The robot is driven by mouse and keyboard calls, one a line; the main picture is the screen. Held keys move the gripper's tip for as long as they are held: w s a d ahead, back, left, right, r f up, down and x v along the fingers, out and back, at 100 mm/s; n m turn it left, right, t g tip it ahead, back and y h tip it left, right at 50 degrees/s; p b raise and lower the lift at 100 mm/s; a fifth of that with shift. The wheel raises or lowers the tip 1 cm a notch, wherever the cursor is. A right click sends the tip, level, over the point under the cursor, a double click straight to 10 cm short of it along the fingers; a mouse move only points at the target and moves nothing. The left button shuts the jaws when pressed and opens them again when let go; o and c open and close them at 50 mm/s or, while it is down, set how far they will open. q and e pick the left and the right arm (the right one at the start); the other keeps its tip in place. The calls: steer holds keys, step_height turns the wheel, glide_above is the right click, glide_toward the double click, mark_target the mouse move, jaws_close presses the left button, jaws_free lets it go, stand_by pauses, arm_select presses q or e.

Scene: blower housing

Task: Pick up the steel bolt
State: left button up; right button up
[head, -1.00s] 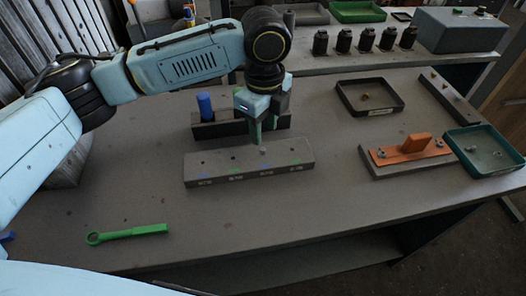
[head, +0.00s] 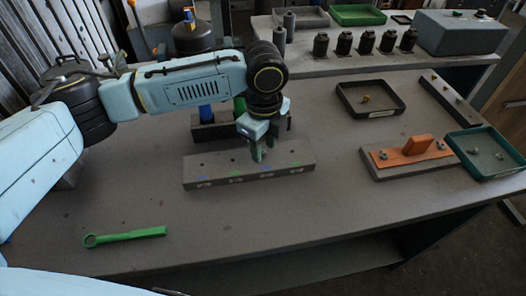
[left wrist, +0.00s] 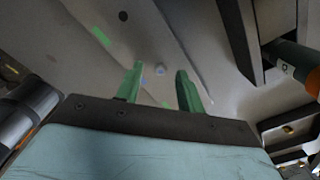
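The steel bolt (left wrist: 160,69) is a small grey round head between my left fingers in the left wrist view. In the head view it is mostly hidden by the fingers, at one of the holes of the grey block (head: 215,172). The block has blue and green marks along its front. My left gripper (head: 262,156) points down over the right half of the block. Its green fingers also show in the left wrist view (left wrist: 160,72), apart, one on each side of the bolt, with gaps. My right gripper is not in view.
Behind the block stands a dark rack (head: 205,131) with blue and green handles. To the right are a dark tray (head: 343,98), an orange plate (head: 390,156) with a raised grip, and a green tray (head: 487,170). A green ring wrench (head: 135,235) lies front left.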

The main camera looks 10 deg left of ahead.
arm_select(q)
steer(key=shift+f+p, duration=0.25)
steer(key=shift+p, duration=0.2)
stand_by(0.4)
steer(key=c, duration=0.8)
